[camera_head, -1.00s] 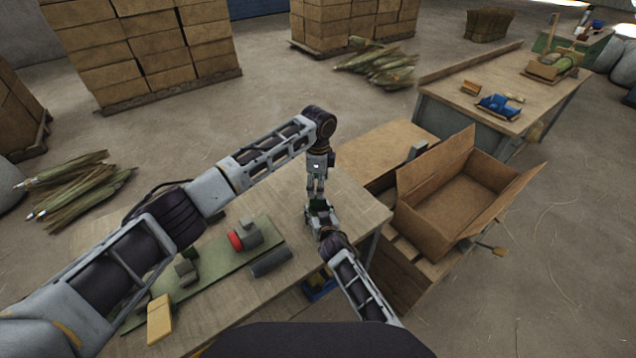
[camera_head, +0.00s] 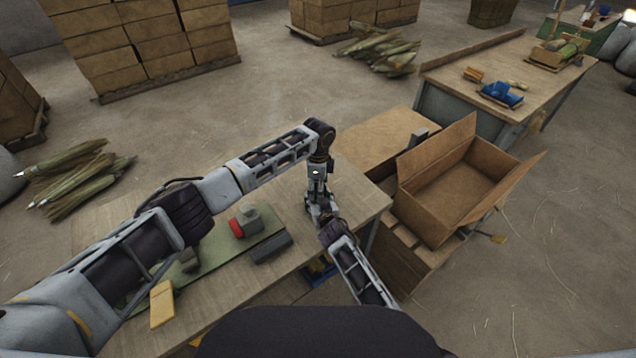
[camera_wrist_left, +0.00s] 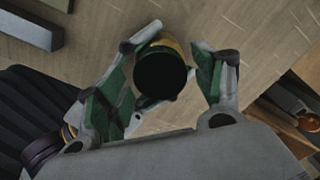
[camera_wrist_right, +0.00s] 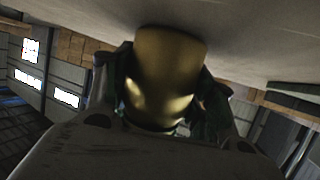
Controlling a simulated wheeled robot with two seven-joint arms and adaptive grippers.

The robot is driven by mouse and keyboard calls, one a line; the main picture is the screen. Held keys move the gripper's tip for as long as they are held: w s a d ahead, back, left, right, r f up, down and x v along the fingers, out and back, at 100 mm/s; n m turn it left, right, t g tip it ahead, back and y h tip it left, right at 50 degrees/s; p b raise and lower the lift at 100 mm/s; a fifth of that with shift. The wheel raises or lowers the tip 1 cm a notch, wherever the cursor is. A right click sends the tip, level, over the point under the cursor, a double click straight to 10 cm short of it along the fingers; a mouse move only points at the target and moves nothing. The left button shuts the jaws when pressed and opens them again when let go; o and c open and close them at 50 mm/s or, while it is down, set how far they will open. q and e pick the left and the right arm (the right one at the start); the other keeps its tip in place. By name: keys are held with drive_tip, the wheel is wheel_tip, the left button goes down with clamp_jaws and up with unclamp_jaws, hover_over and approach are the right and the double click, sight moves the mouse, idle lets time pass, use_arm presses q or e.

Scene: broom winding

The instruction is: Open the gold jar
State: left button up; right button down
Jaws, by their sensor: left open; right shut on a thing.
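The gold jar (camera_wrist_right: 165,75) fills the middle of the right wrist view. My right gripper (camera_wrist_right: 165,90) is shut on its sides. In the left wrist view the jar's dark green round top (camera_wrist_left: 160,74) faces the camera, with a sliver of its gold body (camera_wrist_left: 165,43) behind it. My left gripper (camera_wrist_left: 160,80) is open, with its green-padded fingers on either side of the top and visible gaps. In the head view both grippers meet over the table's right part, my left gripper (camera_head: 317,192) above the right; they hide most of the jar there.
The wooden table (camera_head: 345,188) lies below. A green mat with a red-ended grey device (camera_head: 245,222) and a dark grey block (camera_head: 272,248) lies left of the grippers. A yellow block (camera_head: 162,304) is near the front. An open cardboard box (camera_head: 440,205) stands to the right.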

use_arm(q)
drive_tip(key=c, duration=1)
drive_tip(key=n, duration=0.6)
drive_tip(key=shift+n, duration=0.3)
drive_tip(key=shift+c, duration=0.2)
drive_tip(key=n, duration=0.6)
drive_tip(key=shift+n, duration=0.3)
drive_tip(key=shift+r, duration=1.2)
drive_tip(key=shift+r, duration=1.95)
